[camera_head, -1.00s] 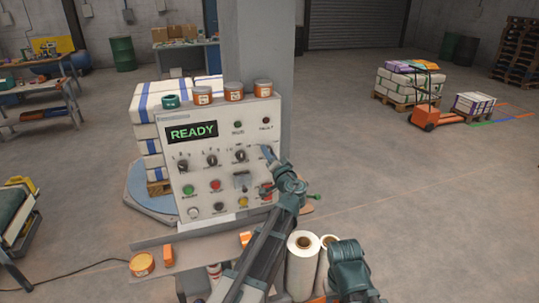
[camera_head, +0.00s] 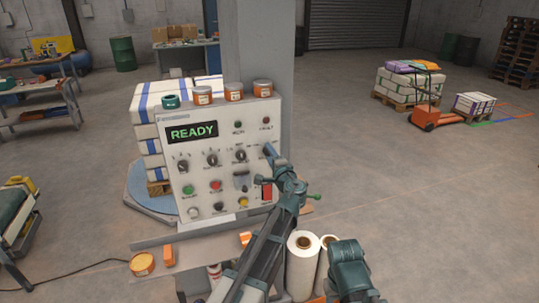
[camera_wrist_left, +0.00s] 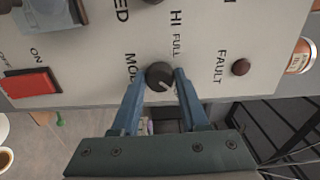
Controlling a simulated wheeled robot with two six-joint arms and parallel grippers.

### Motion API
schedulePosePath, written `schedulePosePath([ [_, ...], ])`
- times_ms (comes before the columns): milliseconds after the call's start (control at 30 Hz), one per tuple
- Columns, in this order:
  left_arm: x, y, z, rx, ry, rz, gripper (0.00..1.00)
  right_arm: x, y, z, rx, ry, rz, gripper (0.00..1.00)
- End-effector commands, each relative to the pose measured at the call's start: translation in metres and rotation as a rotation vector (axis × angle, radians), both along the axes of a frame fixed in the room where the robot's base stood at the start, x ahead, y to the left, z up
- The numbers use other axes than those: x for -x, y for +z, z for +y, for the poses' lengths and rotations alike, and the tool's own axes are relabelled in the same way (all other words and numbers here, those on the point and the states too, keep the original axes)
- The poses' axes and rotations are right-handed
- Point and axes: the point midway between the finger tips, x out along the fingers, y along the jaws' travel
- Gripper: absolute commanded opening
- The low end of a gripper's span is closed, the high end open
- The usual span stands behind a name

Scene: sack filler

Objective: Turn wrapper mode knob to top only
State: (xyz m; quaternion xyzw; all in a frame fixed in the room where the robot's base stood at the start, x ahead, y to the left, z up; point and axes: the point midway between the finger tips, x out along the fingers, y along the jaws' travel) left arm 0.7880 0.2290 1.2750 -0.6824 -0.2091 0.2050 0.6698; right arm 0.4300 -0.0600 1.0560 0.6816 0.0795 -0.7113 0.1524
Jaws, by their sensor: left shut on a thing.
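The dark round mode knob (camera_wrist_left: 159,76) shows in the left wrist view on the pale panel, beside the letters "MO" and the label "FULL". Its light pointer mark slants toward the lower right of that picture. My left gripper (camera_wrist_left: 160,80) is shut on the knob, with one blue finger on each side of it. In the head view my left gripper (camera_head: 268,151) is at the right edge of the control panel (camera_head: 222,172), and it hides the knob there. The panel display reads "READY". Part of my right arm shows at the lower right, but its fingers do not show.
Other knobs (camera_head: 212,159) sit in a row left of my gripper. A red switch (camera_wrist_left: 30,84) and the fault lamp (camera_wrist_left: 240,67) are near it. Jars (camera_head: 234,92) stand on the panel's top. White film rolls (camera_head: 302,262) stand below, beside my left arm.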

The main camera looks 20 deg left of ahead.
Motion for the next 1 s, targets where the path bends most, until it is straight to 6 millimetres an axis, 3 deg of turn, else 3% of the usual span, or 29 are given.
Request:
schedulePosePath([
  [600,0.0006,-0.0008,-0.0007,-0.026,-0.001,0.020,0.00,0.0000,-0.0004,0.0000,0.000,0.000,0.000,0.50],
  [633,0.0006,-0.0008,-0.0007,-0.026,-0.001,0.020,0.48,0.0000,-0.0004,0.0000,0.000,0.000,0.000,0.50],
  [700,0.0005,-0.0007,-0.0006,-0.026,-0.001,0.020,0.60,0.0000,-0.0004,0.0000,0.000,0.000,0.000,0.50],
  [800,0.0004,-0.0006,-0.0004,-0.027,-0.001,0.019,0.74,0.0000,-0.0003,0.0000,0.000,0.000,0.000,0.50],
  [1000,0.0002,-0.0003,-0.0002,-0.027,0.000,0.019,0.74,0.0000,-0.0002,0.0000,0.000,0.000,0.000,0.50],
])
